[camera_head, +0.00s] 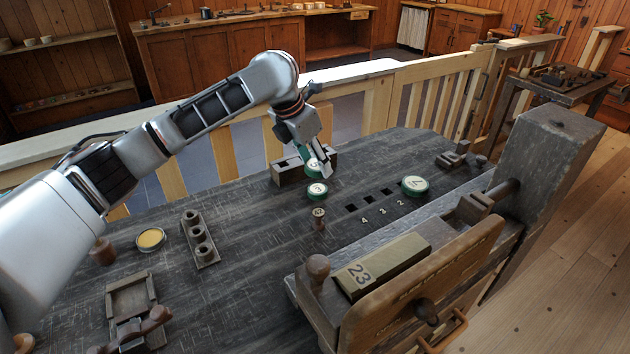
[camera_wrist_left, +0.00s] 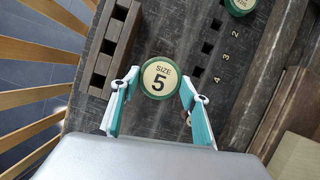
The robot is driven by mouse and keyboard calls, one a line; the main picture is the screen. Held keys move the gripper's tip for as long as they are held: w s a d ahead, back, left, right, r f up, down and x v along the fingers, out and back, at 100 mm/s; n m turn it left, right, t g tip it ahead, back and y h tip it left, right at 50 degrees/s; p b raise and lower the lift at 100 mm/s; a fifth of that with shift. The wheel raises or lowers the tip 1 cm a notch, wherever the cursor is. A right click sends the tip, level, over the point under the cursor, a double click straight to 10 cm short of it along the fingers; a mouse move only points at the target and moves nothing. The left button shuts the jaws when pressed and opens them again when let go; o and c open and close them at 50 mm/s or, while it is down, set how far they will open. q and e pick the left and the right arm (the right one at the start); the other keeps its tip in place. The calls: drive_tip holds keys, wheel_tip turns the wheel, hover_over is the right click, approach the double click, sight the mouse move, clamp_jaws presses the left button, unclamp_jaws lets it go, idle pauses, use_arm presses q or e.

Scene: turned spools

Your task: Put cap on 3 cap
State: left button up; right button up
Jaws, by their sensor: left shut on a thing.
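My left gripper (camera_head: 318,167) is shut on a round green-rimmed cap (camera_head: 312,164), holding it above the dark bench. In the left wrist view this cap (camera_wrist_left: 159,78) sits between the two fingertips, and its cream face reads SIZE 5. Another green-rimmed cap (camera_head: 317,190) rests on the bench just below and in front of the gripper; its small digit is hard to read. The held cap seems to hide it in the wrist view. A larger green-rimmed cap (camera_head: 415,184) lies to the right, past the numbered square holes (camera_head: 368,200). My right gripper is not in view.
A slotted wooden block (camera_head: 287,172) stands close behind the gripper. A small wooden spool (camera_head: 319,217) stands in front of the bench cap. A vise with a block marked 23 (camera_head: 400,262) fills the right front.

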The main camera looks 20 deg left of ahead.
sight(318, 188)
use_arm(q)
wheel_tip(318, 188, down, 5)
drive_tip(key=shift+f+b, duration=0.1)
drive_tip(key=shift+b, duration=0.45)
drive_tip(key=shift+f, duration=0.3)
drive_tip(key=shift+r, duration=0.1)
drive_tip(key=shift+f, duration=0.55)
drive_tip(key=o, duration=0.7)
drive_tip(key=shift+o, duration=1.1)
drive_tip(key=shift+r, duration=0.1)
